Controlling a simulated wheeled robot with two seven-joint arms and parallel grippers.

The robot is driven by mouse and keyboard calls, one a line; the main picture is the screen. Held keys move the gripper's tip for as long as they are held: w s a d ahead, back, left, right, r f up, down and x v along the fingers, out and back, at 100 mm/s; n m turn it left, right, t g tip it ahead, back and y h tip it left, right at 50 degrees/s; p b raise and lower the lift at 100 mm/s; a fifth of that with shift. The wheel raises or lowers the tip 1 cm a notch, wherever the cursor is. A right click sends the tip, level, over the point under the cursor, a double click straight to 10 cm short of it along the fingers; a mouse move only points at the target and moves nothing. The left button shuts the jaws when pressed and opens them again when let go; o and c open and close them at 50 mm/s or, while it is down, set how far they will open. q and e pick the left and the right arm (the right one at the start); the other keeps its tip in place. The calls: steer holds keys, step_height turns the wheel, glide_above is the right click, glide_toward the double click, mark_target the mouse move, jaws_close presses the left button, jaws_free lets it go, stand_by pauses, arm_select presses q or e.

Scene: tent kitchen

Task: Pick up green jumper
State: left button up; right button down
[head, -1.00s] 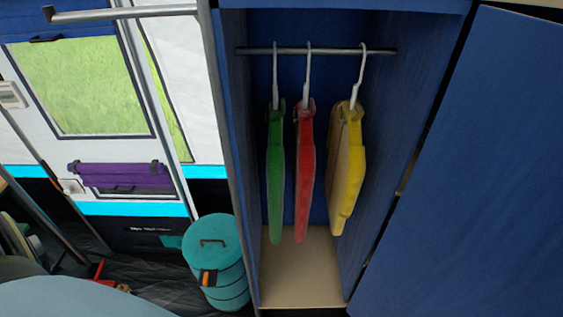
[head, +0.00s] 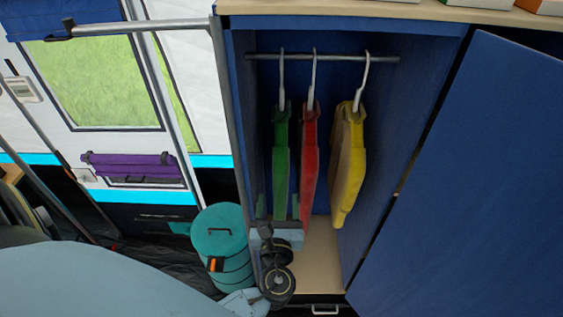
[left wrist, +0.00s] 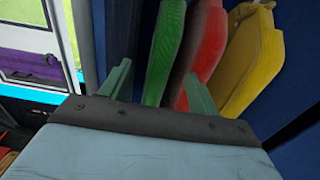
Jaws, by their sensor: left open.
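The green jumper (head: 281,150) hangs on a white hanger at the left end of the rail in the blue wardrobe. My left gripper (head: 278,207) is open at its lower end, with one finger showing on each side of it in the head view. In the left wrist view the green jumper (left wrist: 165,50) stands ahead, between the two green fingers (left wrist: 160,85). The right finger there overlaps the red jumper (left wrist: 207,42). I cannot tell whether either finger touches cloth. My right gripper is not in view.
The red jumper (head: 309,160) hangs close to the right of the green one, and a yellow jumper (head: 349,165) hangs farther right. The wardrobe's open blue door (head: 470,180) stands at the right. A teal canister (head: 219,240) stands on the floor to the left.

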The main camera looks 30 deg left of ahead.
mark_target(279, 184)
arm_select(q)
steer(key=x, duration=0.4)
steer(key=shift+w+a, duration=0.15)
steer(key=shift+w, duration=0.15)
steer(key=x, duration=0.1)
steer(key=p+x, duration=0.1)
steer(key=x, duration=0.3)
steer(key=shift+w+d+r, duration=0.2)
steer(key=shift+w+r, duration=0.05)
steer(key=shift+r, duration=0.15)
jaws_close()
